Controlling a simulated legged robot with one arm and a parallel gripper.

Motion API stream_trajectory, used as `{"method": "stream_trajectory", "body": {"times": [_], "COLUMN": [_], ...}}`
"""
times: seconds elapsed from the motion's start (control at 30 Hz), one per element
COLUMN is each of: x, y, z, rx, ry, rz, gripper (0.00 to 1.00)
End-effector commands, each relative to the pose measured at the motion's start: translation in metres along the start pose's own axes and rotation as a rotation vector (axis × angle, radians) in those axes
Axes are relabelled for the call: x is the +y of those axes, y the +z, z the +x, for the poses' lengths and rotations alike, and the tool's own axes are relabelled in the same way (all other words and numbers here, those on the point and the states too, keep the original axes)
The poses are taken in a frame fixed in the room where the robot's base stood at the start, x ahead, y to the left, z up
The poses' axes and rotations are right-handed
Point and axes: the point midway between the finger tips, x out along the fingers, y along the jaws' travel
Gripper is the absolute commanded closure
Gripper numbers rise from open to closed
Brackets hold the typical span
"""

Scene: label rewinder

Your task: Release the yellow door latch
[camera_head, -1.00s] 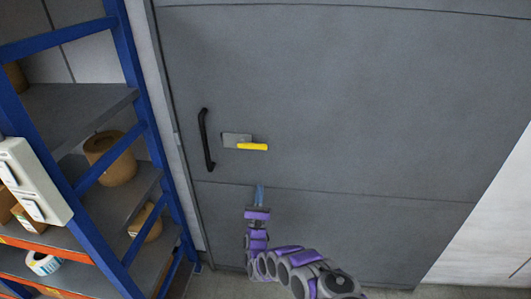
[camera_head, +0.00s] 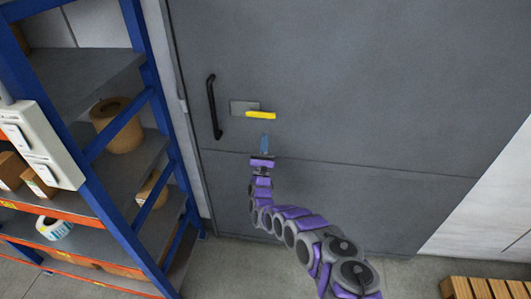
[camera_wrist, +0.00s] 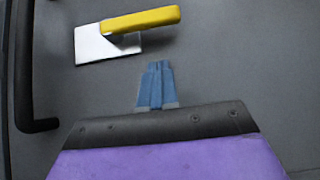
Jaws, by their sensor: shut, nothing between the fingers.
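The yellow door latch (camera_head: 261,115) is a short bar lying nearly level on a grey plate (camera_head: 240,107) on the large grey door (camera_head: 350,90). In the wrist view the latch (camera_wrist: 140,19) is at the top, tilted slightly up to the right, with its plate (camera_wrist: 92,44) at its lower left. My gripper (camera_head: 265,138) is just below the latch in the head view, apart from it. Its blue fingers (camera_wrist: 157,68) are together and empty, pointing up toward the latch. Nothing hides the latch.
A black door handle (camera_head: 213,105) stands left of the latch. A blue-framed shelf (camera_head: 150,90) with rolls and boxes is at the left, with a white switch box (camera_head: 40,145) on it. A wooden pallet (camera_head: 485,289) lies at the lower right. The door's right part is clear.

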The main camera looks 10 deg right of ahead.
Motion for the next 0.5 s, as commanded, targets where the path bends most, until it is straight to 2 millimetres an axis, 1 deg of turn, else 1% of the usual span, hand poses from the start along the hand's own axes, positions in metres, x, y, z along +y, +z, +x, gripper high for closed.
{"method": "stream_trajectory", "body": {"times": [0.03, 0.1, 0.13, 0.3, 0.5], "x": [-0.003, -0.004, -0.006, -0.008, -0.004], "y": [0.0, 0.0, 0.003, 0.016, 0.026], "z": [0.01, 0.023, 0.026, 0.039, 0.046], "rx": [-0.005, -0.006, -0.001, 0.002, 0.0], "ry": [-0.005, -0.006, -0.006, -0.006, -0.004], "rz": [0.001, 0.0, -0.001, 0.002, 0.0], "gripper": [1.0, 1.0, 1.0, 1.0, 1.0]}}
